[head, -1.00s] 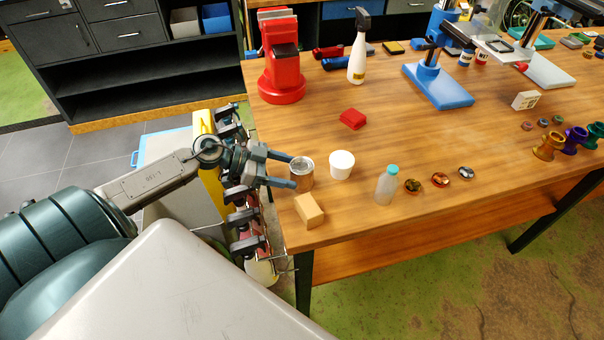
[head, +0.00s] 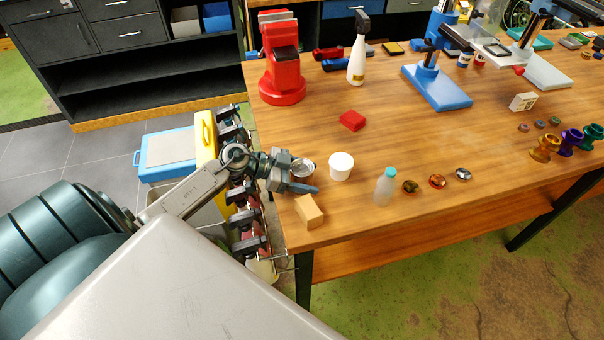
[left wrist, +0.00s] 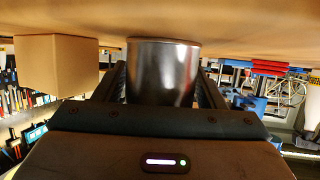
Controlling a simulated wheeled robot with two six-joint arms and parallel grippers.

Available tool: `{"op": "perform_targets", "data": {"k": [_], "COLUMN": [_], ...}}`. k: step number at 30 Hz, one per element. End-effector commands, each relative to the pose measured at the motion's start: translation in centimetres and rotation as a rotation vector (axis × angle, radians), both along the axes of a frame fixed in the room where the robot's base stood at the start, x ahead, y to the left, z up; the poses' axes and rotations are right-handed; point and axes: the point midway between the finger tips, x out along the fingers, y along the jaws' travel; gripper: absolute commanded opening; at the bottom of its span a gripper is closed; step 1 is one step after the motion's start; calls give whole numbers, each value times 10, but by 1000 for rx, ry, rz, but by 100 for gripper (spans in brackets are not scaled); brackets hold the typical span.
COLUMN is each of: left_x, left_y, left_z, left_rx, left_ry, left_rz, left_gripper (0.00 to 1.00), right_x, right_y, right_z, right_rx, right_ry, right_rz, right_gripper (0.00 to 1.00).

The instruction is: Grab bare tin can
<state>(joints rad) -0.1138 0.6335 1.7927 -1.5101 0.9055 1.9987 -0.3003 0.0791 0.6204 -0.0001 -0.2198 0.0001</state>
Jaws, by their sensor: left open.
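The bare tin can (head: 303,166) stands upright near the left edge of the wooden table. My left gripper (head: 312,180) is open and low around the can, hiding its lower part in the head view. In the left wrist view, where the table appears at the top, the shiny plain can (left wrist: 163,72) is between the two dark fingers, deep in the jaws. Whether the fingers touch the can, I cannot tell. My right gripper is not in view.
A white cup (head: 341,167) stands just right of the can, close to my gripper. A tan block (head: 309,212) lies in front of it. A clear bottle (head: 385,187) with a teal cap stands farther right. Dark clamps (head: 244,217) line the table's left edge.

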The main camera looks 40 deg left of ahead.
Motion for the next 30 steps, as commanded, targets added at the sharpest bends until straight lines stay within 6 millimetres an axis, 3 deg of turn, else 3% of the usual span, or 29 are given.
{"op": "perform_targets", "data": {"k": [3,8,20,27,30], "left_x": [0,0,0,0,0], "left_y": [0,0,0,2,23], "left_z": [0,0,5,35,33], "left_rx": [0,0,1,5,7], "left_ry": [0,0,-1,-4,2], "left_rz": [0,0,0,-4,-1], "left_gripper": [60,31,31,31,31], "right_x": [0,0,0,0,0], "right_y": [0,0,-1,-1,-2], "right_z": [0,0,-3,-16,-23], "right_rx": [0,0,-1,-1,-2], "right_ry": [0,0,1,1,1], "right_rz": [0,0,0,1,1], "right_gripper": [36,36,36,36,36]}}
